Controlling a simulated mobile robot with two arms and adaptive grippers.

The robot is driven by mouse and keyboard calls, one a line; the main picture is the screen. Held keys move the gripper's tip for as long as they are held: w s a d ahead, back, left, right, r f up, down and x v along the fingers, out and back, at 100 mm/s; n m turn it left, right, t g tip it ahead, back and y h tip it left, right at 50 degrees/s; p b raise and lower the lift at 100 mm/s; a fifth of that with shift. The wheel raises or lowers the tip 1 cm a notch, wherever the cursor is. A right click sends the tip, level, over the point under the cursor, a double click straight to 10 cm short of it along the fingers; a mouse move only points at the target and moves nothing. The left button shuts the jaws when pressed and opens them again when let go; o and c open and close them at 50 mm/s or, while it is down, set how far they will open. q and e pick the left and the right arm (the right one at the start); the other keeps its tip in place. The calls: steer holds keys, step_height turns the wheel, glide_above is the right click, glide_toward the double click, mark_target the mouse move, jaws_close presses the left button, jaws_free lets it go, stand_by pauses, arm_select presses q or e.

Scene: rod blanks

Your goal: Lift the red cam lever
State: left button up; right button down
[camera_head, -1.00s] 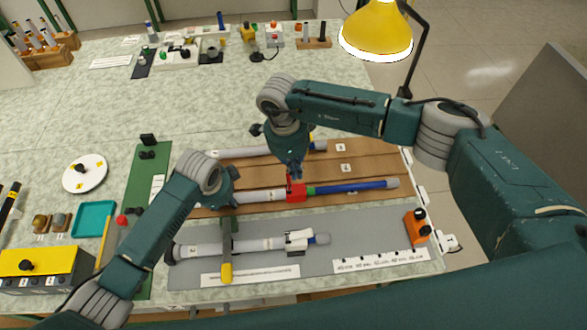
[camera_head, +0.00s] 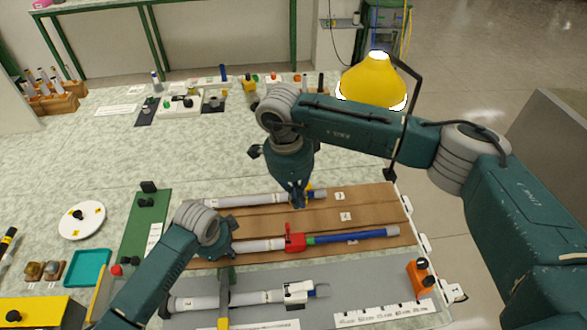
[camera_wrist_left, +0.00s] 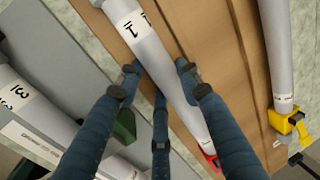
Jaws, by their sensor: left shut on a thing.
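The red cam lever (camera_head: 288,230) stands up from a red clamp (camera_head: 296,243) on the rod with a grey tube (camera_head: 258,245) and a blue end (camera_head: 350,237). The red clamp also shows partly in the left wrist view (camera_wrist_left: 208,148), behind a finger. My left gripper (camera_wrist_left: 158,76) is shut on the grey tube, near its label 1, left of the clamp. My right gripper (camera_head: 300,202) points down above the red clamp, with a gap between it and the lever. Its fingertips look close together, but I cannot tell whether it is open or shut.
A second rod with a yellow clamp (camera_wrist_left: 290,124) lies behind on the brown board (camera_head: 370,212). A third rod with a white clamp (camera_head: 298,292) lies in front on the grey mat (camera_head: 385,283). A yellow lamp (camera_head: 372,85) stands at the back right.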

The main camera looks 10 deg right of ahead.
arm_select(q)
steer(key=o, duration=1.4)
steer(key=shift+r, duration=0.1)
